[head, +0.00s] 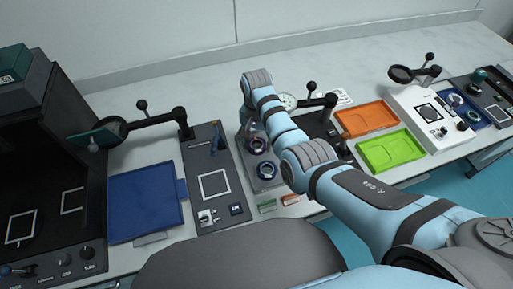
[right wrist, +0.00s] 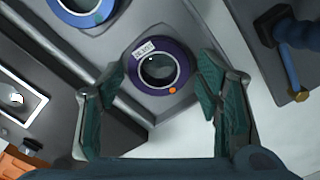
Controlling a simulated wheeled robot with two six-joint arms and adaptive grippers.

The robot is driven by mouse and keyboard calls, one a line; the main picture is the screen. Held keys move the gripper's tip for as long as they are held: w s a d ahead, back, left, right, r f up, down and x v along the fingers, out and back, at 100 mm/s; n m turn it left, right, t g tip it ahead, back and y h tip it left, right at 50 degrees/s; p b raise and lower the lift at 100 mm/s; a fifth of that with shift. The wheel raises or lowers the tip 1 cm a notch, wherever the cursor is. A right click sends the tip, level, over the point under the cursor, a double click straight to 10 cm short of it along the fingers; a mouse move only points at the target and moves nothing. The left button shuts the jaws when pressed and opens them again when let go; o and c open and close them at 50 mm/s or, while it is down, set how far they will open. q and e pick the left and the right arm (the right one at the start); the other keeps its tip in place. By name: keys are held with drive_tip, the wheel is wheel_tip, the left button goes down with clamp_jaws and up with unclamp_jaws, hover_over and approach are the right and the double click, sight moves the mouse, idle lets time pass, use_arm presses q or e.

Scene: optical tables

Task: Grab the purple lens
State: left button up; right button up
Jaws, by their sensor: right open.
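The purple lens (right wrist: 183,73) is a dark purple ring with a glassy centre, a white label and an orange dot. It sits in a grey holder (right wrist: 120,80). In the right wrist view my right gripper (right wrist: 160,85) is open, with a green-padded finger on either side of the lens, apart from it. In the head view the purple lens (head: 257,143) is the farther of two round lenses, with my right gripper (head: 250,122) just beyond it and partly hidden by my arm. My left gripper is not in view.
A blue-ringed lens (right wrist: 82,14) sits beside the purple one in the same holder. A blue post with a bolt (right wrist: 290,50) stands close to the right finger's side. In the head view, a blue tray (head: 145,200), an orange tray (head: 365,118) and a green tray (head: 390,151) lie nearby.

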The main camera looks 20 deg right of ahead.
drive_tip(key=shift+f, duration=0.5)
drive_tip(key=shift+s+r, duration=0.15)
drive_tip(key=c, duration=0.9)
drive_tip(key=shift+r, duration=0.1)
drive_tip(key=shift+c, duration=0.2)
